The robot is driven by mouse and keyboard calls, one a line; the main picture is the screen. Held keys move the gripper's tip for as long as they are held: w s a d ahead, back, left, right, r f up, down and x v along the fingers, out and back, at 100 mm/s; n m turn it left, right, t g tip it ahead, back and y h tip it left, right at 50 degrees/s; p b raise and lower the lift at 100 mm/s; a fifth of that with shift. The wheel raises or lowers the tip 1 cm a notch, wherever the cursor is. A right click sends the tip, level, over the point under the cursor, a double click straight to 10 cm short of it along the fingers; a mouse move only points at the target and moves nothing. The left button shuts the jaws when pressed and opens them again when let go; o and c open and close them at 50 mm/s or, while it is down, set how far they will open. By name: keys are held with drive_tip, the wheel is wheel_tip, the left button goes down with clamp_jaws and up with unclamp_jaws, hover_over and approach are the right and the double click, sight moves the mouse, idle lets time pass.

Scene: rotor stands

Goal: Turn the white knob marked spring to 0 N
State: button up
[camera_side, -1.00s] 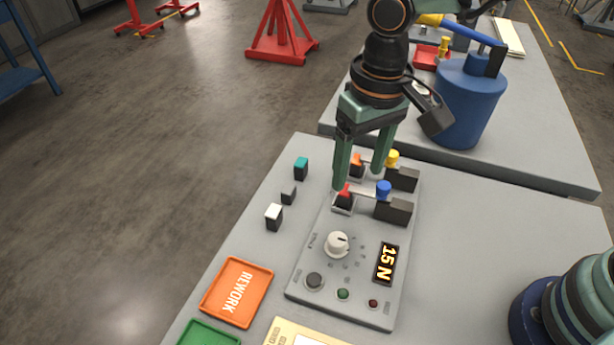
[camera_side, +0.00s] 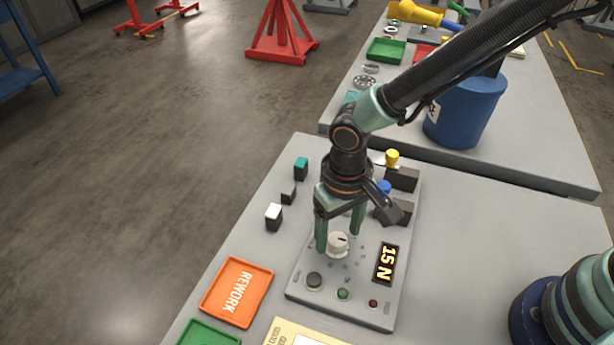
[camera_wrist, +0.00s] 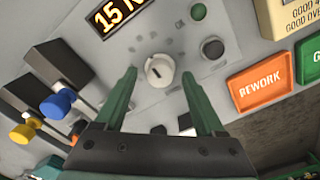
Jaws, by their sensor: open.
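The white knob (camera_side: 337,243) stands on the grey control panel (camera_side: 318,292), with a dark pointer line on its top. It also shows in the wrist view (camera_wrist: 158,71). The display (camera_side: 385,264) beside it reads 15 N; part of it shows in the wrist view (camera_wrist: 118,14). My gripper (camera_side: 339,248) is open and low over the panel, with one finger on either side of the knob. In the wrist view my gripper's fingertips (camera_wrist: 159,76) flank the knob with a gap on both sides. The scale marks around the knob are too small to read.
A blue-handled lever (camera_side: 384,187) and a yellow-handled lever (camera_side: 392,158) stand behind the knob, close to my wrist. A black button (camera_side: 314,281), a green one (camera_side: 343,294) and a red one (camera_side: 373,303) sit in front. An orange REWORK tray (camera_side: 237,291) lies to the left.

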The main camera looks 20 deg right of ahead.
drive_tip(key=shift+f, duration=0.5)
clamp_jaws()
